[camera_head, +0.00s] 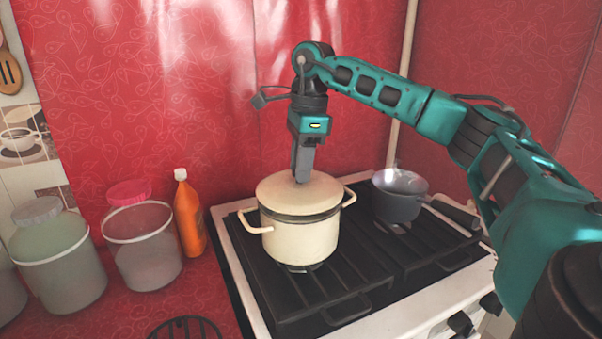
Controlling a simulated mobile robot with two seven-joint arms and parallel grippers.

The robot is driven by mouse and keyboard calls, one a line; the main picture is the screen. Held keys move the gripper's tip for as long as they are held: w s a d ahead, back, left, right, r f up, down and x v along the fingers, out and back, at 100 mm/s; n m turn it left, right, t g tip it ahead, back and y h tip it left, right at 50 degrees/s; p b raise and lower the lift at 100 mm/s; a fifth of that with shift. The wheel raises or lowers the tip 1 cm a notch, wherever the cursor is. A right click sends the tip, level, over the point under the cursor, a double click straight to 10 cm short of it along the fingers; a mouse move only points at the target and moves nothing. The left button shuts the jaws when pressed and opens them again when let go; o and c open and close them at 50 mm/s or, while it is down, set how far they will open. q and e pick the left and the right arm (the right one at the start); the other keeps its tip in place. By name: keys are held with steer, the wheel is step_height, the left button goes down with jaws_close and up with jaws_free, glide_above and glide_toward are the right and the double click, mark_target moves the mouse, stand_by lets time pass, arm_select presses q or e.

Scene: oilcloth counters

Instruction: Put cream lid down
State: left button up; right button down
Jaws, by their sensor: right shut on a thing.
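The cream lid (272,191) sits over the mouth of the cream pot (300,240), which has two side handles and stands on the left part of the stove. A thin dark band shows between the lid and the pot body; I cannot tell whether the lid rests fully on the rim. My right gripper (301,180) points straight down at the lid's centre and is shut on its knob, which the fingers hide. My left gripper is not in view.
A grey saucepan (398,202) with a dark handle stands on the right of the black stove grate (345,277). An orange bottle (189,215) and jars, one with a red lid (129,193), stand left. A black trivet (187,327) lies in front.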

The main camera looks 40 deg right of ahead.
steer(key=shift+f, duration=0.8)
steer(key=shift+f, duration=0.2)
steer(key=c, duration=0.8)
jaws_free()
steer(key=r, duration=0.4)
steer(key=d+r+p, duration=0.1)
steer(key=r, duration=0.7)
steer(key=shift+s+d+r+p, duration=0.15)
steer(key=shift+s+p, duration=0.15)
steer(key=shift+p, duration=0.05)
steer(key=shift+s, duration=0.1)
